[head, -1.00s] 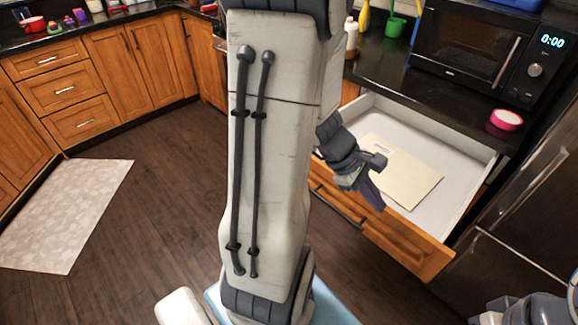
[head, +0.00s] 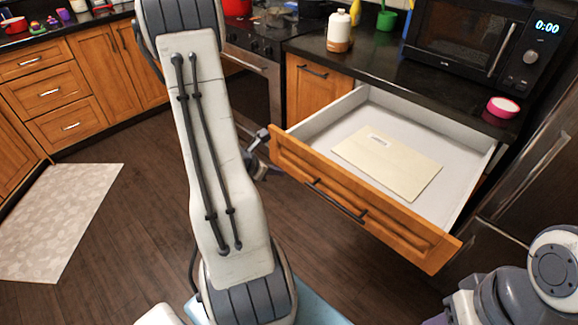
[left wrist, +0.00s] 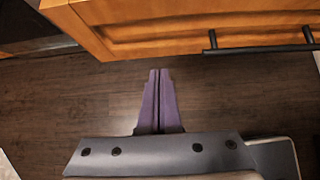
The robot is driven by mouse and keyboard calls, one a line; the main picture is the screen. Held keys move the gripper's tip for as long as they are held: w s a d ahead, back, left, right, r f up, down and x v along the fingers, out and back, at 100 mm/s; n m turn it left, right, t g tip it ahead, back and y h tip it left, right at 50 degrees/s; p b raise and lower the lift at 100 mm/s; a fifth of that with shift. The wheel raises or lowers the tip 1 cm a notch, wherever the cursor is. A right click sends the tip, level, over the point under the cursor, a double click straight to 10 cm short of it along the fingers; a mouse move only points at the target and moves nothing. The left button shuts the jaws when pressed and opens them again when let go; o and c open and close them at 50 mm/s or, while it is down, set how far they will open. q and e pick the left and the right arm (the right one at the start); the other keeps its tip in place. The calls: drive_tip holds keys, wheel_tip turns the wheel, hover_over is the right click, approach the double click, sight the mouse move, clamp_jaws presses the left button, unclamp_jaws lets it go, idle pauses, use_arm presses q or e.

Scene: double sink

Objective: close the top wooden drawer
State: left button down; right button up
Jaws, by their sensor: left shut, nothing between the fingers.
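The top wooden drawer (head: 290,153) stands pulled far out under the counter, its pale inside showing. A flat cream board (head: 388,162) lies in it. Its front has a dark bar handle (head: 335,199), also visible in the left wrist view (left wrist: 262,49). My left gripper (left wrist: 158,72) is shut and empty, its purple fingers together over the floor, pointing towards the drawer front (left wrist: 170,27) and apart from it in the picture. In the head view my left wrist shows partly by the drawer's left front corner; my arm hides the rest. My right gripper is not in view.
A microwave (head: 466,45), a pink bowl (head: 502,107) and a white-and-brown bottle (head: 340,32) stand on the black counter. A dark steel appliance (head: 530,190) is right of the drawer. Dark wooden floor (head: 350,270) lies clear in front.

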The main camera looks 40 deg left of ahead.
sight(299, 167)
use_arm(q)
drive_tip(key=w, duration=0.2)
drive_tip(key=w+f, duration=0.1)
drive_tip(key=w, duration=0.1)
drive_tip(key=w+f+p, duration=0.1)
drive_tip(key=w, duration=0.1)
drive_tip(key=shift+w+d, duration=0.1)
drive_tip(key=shift+d, duration=0.1)
